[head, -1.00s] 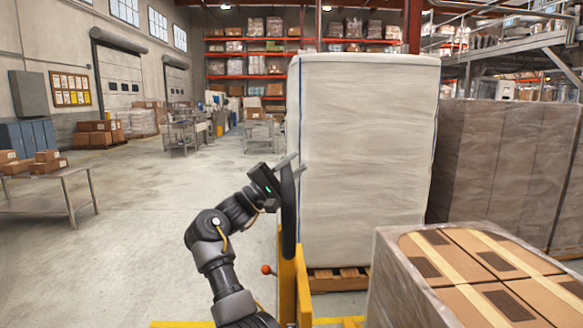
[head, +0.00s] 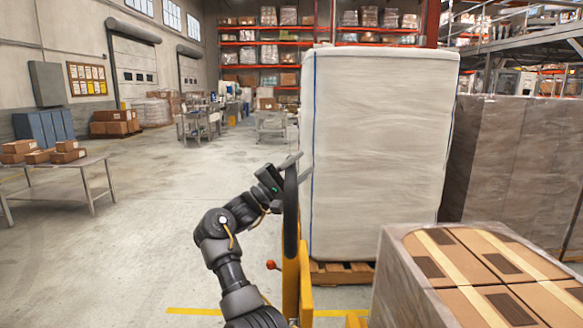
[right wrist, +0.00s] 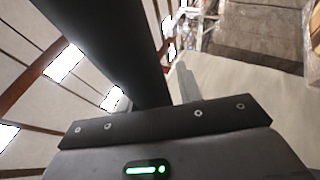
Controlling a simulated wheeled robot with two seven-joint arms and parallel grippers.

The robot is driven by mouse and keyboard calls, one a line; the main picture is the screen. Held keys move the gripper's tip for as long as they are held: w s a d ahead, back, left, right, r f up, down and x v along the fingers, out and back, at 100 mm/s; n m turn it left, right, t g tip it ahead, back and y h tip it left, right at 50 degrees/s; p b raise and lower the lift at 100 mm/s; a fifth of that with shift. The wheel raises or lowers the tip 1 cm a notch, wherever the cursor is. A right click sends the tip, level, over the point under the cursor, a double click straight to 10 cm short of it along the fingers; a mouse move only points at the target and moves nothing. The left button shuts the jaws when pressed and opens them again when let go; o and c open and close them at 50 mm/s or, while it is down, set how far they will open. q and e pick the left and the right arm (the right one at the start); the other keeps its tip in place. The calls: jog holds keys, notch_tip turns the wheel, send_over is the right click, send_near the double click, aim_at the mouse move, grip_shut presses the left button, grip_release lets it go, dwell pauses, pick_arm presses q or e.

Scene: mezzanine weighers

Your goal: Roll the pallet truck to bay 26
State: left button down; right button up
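The pallet truck's yellow body (head: 305,285) stands at lower middle in the head view, with its upright black handle (head: 291,215) above it. My right gripper (head: 284,166) is at the top of this handle, its grey fingers around it. In the right wrist view the black handle bar (right wrist: 105,40) runs up from the gripper (right wrist: 150,105), with one grey finger beside it. A small red-knobbed lever (head: 271,265) sticks out left of the truck. No bay number is readable. My left gripper is out of view.
A tall white-wrapped load (head: 380,150) on a wooden pallet (head: 342,273) stands ahead. A wrapped stack of cartons (head: 400,285) is close at right, with a grey-wrapped stack (head: 510,165) behind. A metal table (head: 65,176) stands at left. The floor (head: 180,220) between is open.

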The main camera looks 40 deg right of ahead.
jog(key=shift+o, duration=1.2)
jog(key=shift+s+d, duration=0.2)
jog(key=shift+d, duration=0.1)
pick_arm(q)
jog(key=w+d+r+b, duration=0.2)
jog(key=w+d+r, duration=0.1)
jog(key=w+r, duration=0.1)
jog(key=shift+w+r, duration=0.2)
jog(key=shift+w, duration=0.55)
pick_arm(e)
jog(key=v, duration=1.1)
jog(key=shift+w+a, duration=0.15)
jog(key=shift+a, duration=0.05)
